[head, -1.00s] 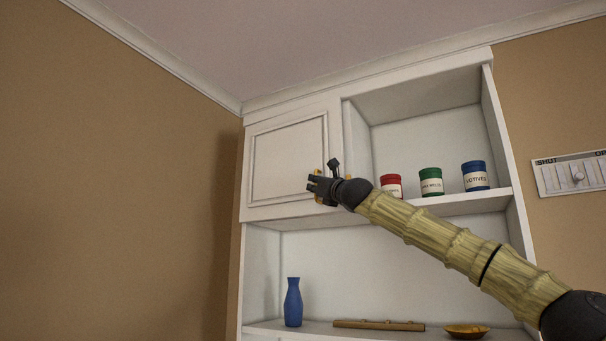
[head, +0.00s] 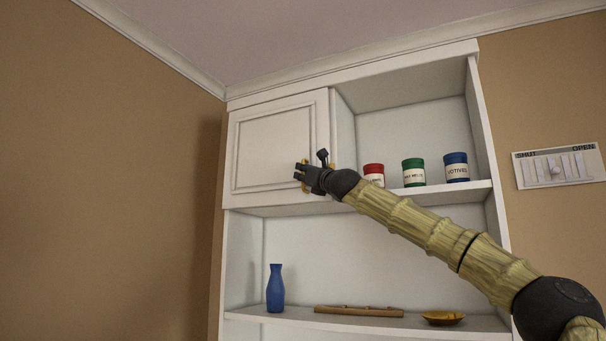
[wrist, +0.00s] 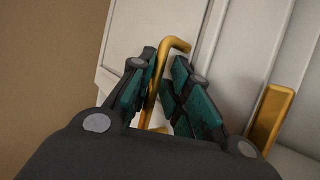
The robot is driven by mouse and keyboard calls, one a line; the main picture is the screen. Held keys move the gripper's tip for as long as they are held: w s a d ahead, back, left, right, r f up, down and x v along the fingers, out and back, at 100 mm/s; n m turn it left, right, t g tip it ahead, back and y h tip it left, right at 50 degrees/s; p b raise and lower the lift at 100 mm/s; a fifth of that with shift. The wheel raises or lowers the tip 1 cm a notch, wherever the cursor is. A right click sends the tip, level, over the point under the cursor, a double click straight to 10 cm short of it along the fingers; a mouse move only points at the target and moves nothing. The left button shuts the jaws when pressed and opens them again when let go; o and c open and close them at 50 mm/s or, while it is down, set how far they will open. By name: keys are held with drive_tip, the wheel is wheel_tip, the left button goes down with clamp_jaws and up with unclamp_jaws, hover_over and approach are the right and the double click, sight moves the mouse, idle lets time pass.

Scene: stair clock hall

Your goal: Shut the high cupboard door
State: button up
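The high cupboard door (head: 275,150) is a white panelled door at the upper left of the white shelf unit. In the head view it lies flush or almost flush with the unit's front; I cannot tell whether a thin gap is left. My gripper (head: 303,172) is at the door's lower right, by its brass handle. In the wrist view the brass handle (wrist: 174,47) stands between the teal-padded fingers of my gripper (wrist: 165,68), which look closed in on it from both sides. The handle's lower part is partly hidden by the fingers.
A brass piece (wrist: 272,120) stands right of my fingers. Red (head: 373,173), green (head: 413,172) and blue (head: 456,167) jars stand on the open shelf, close to my arm. Below are a blue vase (head: 275,288), a wooden bar (head: 358,311) and a dish (head: 443,318). A SHUT/OPEN panel (head: 558,167) hangs at right.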

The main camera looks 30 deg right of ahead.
drive_tip(key=shift+f, duration=0.15)
drive_tip(key=v, duration=1.2)
drive_tip(key=shift+d, duration=0.15)
idle(0.4)
